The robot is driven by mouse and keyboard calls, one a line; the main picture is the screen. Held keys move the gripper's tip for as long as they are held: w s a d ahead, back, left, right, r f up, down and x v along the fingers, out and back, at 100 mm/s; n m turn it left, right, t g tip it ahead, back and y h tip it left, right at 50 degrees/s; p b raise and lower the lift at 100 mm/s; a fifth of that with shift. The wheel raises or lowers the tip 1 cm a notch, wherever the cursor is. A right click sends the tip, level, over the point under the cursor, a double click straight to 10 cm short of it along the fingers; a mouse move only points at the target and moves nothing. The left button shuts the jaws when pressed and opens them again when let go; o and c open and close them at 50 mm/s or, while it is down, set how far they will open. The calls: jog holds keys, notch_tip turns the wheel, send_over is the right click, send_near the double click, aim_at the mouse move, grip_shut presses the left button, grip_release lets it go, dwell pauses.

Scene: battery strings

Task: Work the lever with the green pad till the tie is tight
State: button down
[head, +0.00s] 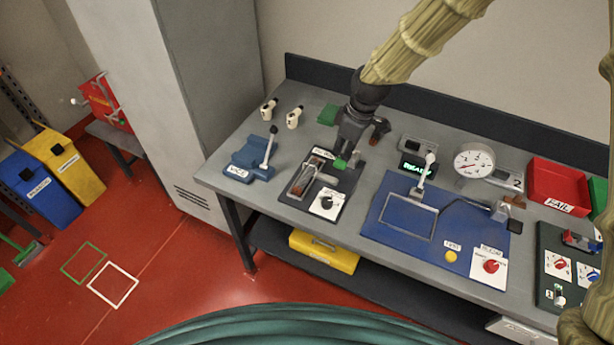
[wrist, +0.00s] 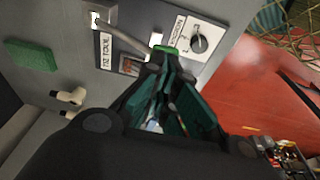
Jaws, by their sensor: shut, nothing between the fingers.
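The tie tool is a dark board (head: 345,190) on the grey bench. Its lever (wrist: 125,38) is a pale bar, seen in the wrist view running to a green pad (wrist: 165,48) at its end. In the head view the green pad (head: 340,163) shows just below my fingertips. My gripper (head: 347,152) is shut and empty, pointing down over the board. In the wrist view its fingertips (wrist: 160,68) are close to the pad; I cannot tell if they touch it. My fingers hide part of the board there. The tie itself cannot be made out.
A white panel with a black knob (head: 326,204) sits at the board's front. A green block (head: 328,114) and white-and-black fittings (head: 293,119) lie behind. A gauge (head: 474,161) stands farther right.

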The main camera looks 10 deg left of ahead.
aim_at(342, 164)
jog(key=shift+s+a+f+b, duration=0.15)
jog(key=shift+f+b, duration=0.55)
jog(key=shift+f, duration=0.85)
jog(key=shift+s+d+f+b, duration=0.15)
jog(key=shift+f+b, duration=0.5)
jog(key=shift+f, duration=0.85)
jog(key=shift+a, duration=0.1)
jog(key=shift+r, duration=0.1)
jog(key=shift+w+r+p, duration=0.15)
jog(key=shift+r+p, duration=0.85)
jog(key=shift+r, duration=0.5)
jog(key=shift+w+r+p, duration=0.15)
jog(key=shift+r+p, duration=0.9)
jog(key=shift+r, duration=0.4)
jog(key=shift+w+r+p, duration=0.15)
jog(key=shift+r+p, duration=0.85)
jog(key=shift+r, duration=0.5)
